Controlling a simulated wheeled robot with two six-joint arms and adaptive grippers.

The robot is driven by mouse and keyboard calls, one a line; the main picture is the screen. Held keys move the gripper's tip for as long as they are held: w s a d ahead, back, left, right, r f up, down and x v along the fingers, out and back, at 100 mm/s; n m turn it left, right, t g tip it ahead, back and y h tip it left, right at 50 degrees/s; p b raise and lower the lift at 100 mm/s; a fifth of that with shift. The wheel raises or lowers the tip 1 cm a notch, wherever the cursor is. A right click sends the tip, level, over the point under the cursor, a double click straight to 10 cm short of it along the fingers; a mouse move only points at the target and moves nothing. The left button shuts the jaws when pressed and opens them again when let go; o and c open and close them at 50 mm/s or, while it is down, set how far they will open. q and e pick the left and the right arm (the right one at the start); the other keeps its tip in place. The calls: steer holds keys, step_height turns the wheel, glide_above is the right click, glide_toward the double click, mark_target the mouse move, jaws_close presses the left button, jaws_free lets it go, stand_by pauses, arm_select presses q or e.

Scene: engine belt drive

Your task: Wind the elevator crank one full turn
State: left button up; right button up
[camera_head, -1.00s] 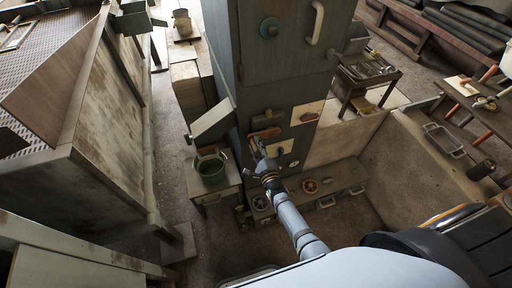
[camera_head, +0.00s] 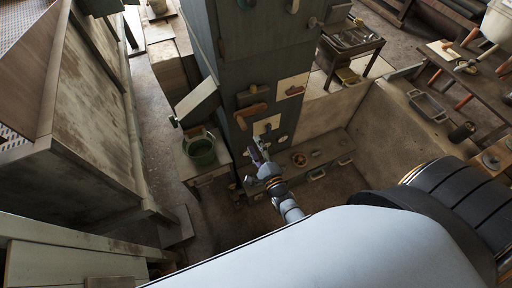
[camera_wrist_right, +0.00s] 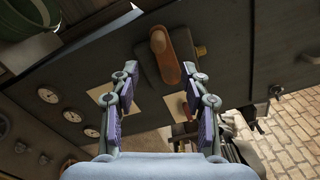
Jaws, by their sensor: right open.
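An orange-brown handle (camera_head: 251,109) sits on a dark mount on the front of the tall grey-green cabinet (camera_head: 262,50); it may be the elevator crank, but I cannot be sure. In the right wrist view the handle (camera_wrist_right: 166,56) lies ahead of the fingers, near the top middle, on its dark block. My right gripper (camera_head: 256,150) is below the handle in the head view, near a pale plate. In the wrist view my right gripper (camera_wrist_right: 159,100) is open, with nothing between its fingers. It is apart from the handle. My left gripper is not in view.
A green bucket (camera_head: 201,151) stands on a small table left of the cabinet. A low bench (camera_head: 330,150) with round parts runs along the wall at right. A second small handle (camera_head: 294,91) is on a pale plate. Several round gauges (camera_wrist_right: 72,116) show in the wrist view.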

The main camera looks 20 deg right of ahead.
mark_target(245, 129)
steer(key=shift+s, duration=0.25)
steer(key=w+n+b, duration=0.2)
steer(key=w+n, duration=0.1)
steer(key=n, duration=0.4)
steer(key=w+n+b, duration=0.2)
steer(key=w+n, duration=0.2)
steer(key=n, duration=0.3)
steer(key=w+n+b, duration=0.2)
steer(key=w+n, duration=0.2)
steer(key=n, duration=0.3)
steer(key=shift+a+f+n, duration=0.1)
steer(key=shift+a+n, duration=0.2)
steer(key=shift+n, duration=0.1)
jaws_close()
